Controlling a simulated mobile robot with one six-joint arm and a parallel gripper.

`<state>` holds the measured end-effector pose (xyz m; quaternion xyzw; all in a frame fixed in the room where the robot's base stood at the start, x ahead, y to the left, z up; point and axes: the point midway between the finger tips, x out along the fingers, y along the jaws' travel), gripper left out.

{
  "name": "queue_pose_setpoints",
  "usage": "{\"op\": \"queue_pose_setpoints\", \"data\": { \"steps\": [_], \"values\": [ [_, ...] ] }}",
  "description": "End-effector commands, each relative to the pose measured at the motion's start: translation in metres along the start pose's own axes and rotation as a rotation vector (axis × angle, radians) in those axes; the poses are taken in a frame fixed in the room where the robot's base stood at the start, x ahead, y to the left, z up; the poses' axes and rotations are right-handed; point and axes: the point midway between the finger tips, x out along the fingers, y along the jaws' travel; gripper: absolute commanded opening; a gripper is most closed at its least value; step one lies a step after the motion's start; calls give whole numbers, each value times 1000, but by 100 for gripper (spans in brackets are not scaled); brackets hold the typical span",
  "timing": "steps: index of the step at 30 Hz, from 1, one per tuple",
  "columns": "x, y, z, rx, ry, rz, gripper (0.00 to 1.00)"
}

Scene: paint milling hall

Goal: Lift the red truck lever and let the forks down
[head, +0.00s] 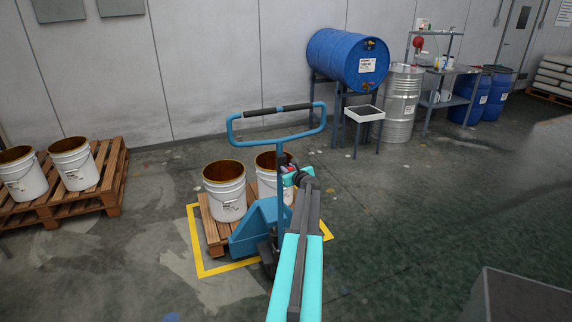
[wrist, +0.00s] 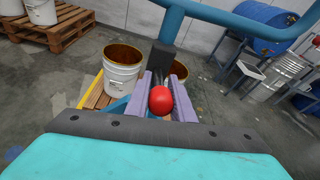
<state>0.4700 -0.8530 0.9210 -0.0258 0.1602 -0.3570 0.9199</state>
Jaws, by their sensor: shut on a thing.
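The blue pallet truck (head: 258,222) stands at a wooden pallet (head: 212,234) with two white buckets (head: 226,200) on it. Its handle loop (head: 238,132) stands raised, with a dark grip on top; part of it crosses the top of the wrist view (wrist: 225,18). My gripper (wrist: 161,90) is at the handle's shaft, its two pale purple fingers on either side of the lever with the red ball end (wrist: 160,101). They are shut on the lever. In the head view my arm covers most of this spot. The forks are hidden under the pallet.
A yellow floor outline (head: 200,262) surrounds the pallet. Another pallet (head: 108,190) with white buckets stands at the left. A blue drum (head: 345,58) lies on a stand by the wall, with a metal drum (head: 402,105) beside it. A grey box (head: 520,298) is at front right. Floor between is open.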

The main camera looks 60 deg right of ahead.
Motion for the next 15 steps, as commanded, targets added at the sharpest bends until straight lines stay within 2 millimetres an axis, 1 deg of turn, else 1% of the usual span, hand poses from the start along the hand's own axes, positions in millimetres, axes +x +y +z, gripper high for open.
{"op": "queue_pose_setpoints", "data": {
  "steps": [1, 15],
  "values": [
    [-2, -4, 6, 1, 7, -4, 0],
    [-6, -8, 8, -4, 81, 9, 0]
  ]
}}
